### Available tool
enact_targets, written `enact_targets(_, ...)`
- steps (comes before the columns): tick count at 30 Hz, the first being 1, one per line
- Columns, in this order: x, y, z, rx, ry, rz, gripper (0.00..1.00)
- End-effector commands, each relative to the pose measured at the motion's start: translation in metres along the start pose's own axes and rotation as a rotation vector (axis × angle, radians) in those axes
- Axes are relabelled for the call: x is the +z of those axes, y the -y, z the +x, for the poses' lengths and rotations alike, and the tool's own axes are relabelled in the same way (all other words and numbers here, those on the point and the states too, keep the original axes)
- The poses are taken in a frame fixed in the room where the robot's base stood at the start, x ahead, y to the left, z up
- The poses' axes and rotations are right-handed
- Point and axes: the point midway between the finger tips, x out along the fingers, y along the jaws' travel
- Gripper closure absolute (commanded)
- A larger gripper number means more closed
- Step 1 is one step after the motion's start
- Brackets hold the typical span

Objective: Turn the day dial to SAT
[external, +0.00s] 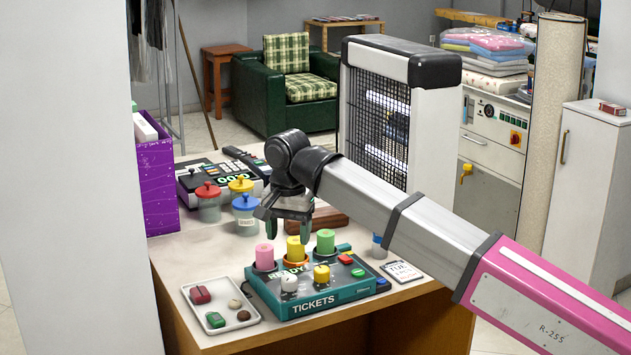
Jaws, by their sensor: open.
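A teal box marked TICKETS (333,297) sits near the front of the counter. On its top are a white knob (289,283) at the left front and a yellow knob (321,273) to the right of it. I cannot tell which one is the day dial, and any day marks are too small to read. My gripper (289,231) is open and points down above the back of the box, over the rolls. It appears apart from both knobs, with nothing seen between its fingers.
Pink (264,256), yellow (296,249) and green (325,241) rolls stand up along the box's back. A white tray (190,286) with small items lies left of it. Lidded jars (246,220) stand behind. A caged lamp unit (376,115) rises at the back right.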

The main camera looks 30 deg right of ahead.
Motion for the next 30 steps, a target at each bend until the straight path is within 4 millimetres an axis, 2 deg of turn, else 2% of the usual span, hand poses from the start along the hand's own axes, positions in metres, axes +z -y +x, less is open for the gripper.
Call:
enact_targets(9,0.001,0.004,0.001,0.023,0.001,-0.632,0.38)
enact_targets(15,0.002,0.005,0.001,0.032,0.006,-0.89,0.38)
enact_targets(23,0.002,0.004,0.009,0.035,0.008,-0.968,0.38)
enact_targets(30,0.002,0.002,0.044,0.035,0.009,-0.966,0.38)
